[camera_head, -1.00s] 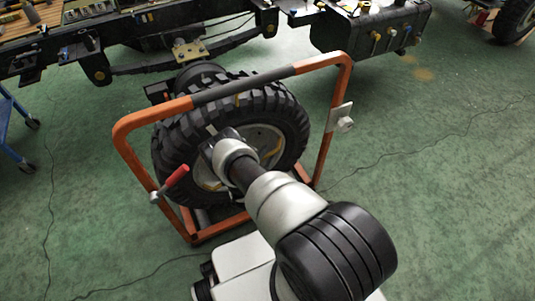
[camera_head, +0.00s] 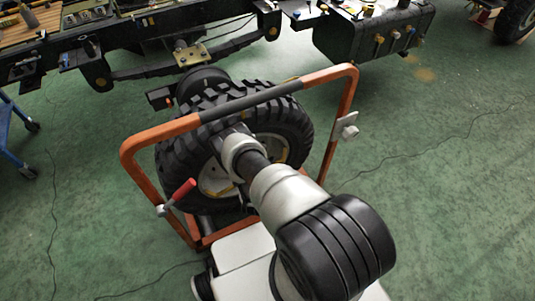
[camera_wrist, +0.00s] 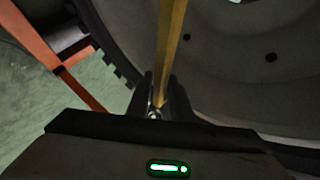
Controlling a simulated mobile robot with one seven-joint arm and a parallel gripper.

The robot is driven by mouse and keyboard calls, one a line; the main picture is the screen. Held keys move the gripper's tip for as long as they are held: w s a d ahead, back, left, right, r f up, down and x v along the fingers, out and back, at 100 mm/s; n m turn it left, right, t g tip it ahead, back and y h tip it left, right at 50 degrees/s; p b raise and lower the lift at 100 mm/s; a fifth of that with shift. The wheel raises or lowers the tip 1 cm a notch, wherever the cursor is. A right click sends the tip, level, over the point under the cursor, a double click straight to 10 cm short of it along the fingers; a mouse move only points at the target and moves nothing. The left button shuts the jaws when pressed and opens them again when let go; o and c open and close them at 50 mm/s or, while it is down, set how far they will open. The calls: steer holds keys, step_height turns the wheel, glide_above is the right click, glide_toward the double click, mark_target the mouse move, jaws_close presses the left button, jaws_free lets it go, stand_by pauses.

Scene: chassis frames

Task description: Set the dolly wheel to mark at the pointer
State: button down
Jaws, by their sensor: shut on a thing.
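The large black-tyred wheel (camera_head: 286,121) stands upright inside the orange dolly frame (camera_head: 150,132). Its pale rim is partly hidden behind my arm. In the wrist view, my gripper (camera_wrist: 160,100) is shut on a yellow bar (camera_wrist: 169,45) in front of the grey wheel disc (camera_wrist: 230,60). The tyre tread (camera_wrist: 103,50) curves to the left of it. In the head view, my arm covers the fingers. A red-handled lever (camera_head: 182,192) is on the left post and a pale metal bracket (camera_head: 345,129) on the right post. I cannot tell which part is the pointer or see the mark clearly.
A dark vehicle chassis (camera_head: 230,48) with a black tank (camera_head: 375,35) stands behind the dolly. A blue stand (camera_head: 10,135) is at the left edge.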

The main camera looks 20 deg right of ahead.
steer(key=shift+d+f+m+y, duration=0.2)
steer(key=shift+f+m+y, duration=0.3)
steer(key=shift+f, duration=0.5)
steer(key=shift+r, duration=0.1)
steer(key=c, duration=1.6)
jaws_free()
steer(key=shift+a, duration=0.1)
